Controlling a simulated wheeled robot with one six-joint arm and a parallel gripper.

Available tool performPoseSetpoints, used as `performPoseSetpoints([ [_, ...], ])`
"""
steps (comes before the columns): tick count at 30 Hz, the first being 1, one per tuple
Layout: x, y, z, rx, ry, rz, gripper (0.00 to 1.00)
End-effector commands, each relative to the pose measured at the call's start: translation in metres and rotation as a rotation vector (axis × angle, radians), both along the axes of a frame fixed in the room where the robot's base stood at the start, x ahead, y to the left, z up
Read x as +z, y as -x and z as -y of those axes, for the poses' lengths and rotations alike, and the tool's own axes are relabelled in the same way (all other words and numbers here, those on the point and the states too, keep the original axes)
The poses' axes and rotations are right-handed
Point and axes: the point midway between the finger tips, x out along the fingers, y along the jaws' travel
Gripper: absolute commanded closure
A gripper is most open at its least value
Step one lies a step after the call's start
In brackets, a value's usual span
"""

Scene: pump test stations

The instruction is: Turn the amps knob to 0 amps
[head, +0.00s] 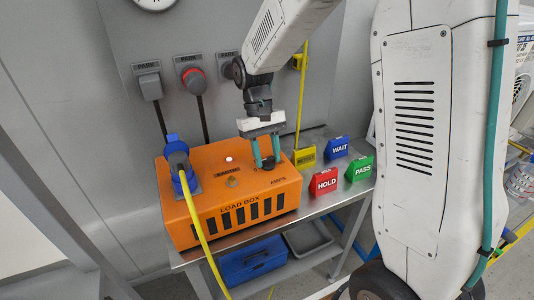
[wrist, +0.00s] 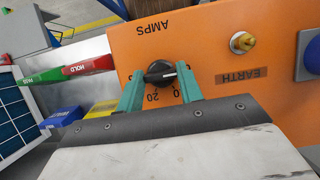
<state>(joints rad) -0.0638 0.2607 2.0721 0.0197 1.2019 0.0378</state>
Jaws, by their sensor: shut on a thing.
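The orange load box (head: 190,220) stands on the metal bench with its top face up. The black amps knob (wrist: 160,73) sits on that face beside the upside-down word AMPS in the wrist view. The marks 20 and 0 show below it there. A pale mark on the knob's bar appears to lie at its right end, above the 0. My gripper (wrist: 160,86) has its teal fingers on either side of the knob, shut on it. In the head view my gripper (head: 265,150) reaches down to the box's right part, and the fingers partly hide the knob.
A blue plug (head: 177,158) with a yellow cable (head: 198,235) stands at the box's left. Yellow, red HOLD (head: 323,182), blue WAIT (head: 338,147) and green PASS (head: 359,168) signs stand to the right. A brass earth post (wrist: 242,42) is near the knob. Wall sockets are behind.

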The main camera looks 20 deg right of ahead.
Motion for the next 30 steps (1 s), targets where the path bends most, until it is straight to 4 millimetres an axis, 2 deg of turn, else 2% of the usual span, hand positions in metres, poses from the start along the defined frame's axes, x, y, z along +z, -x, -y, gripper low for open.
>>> performPoseSetpoints([
  [3,0.001,-0.002,-0.001,0.001,-0.001,0.006,0.86],
  [4,0.001,-0.002,-0.001,0.001,-0.001,0.006,0.61],
  [6,0.001,-0.002,-0.001,0.001,-0.001,0.006,0.42],
  [17,0.005,-0.003,0.000,0.000,-0.001,0.003,0.42],
  [30,0.066,-0.028,-0.001,0.001,-0.001,0.005,0.42],
])
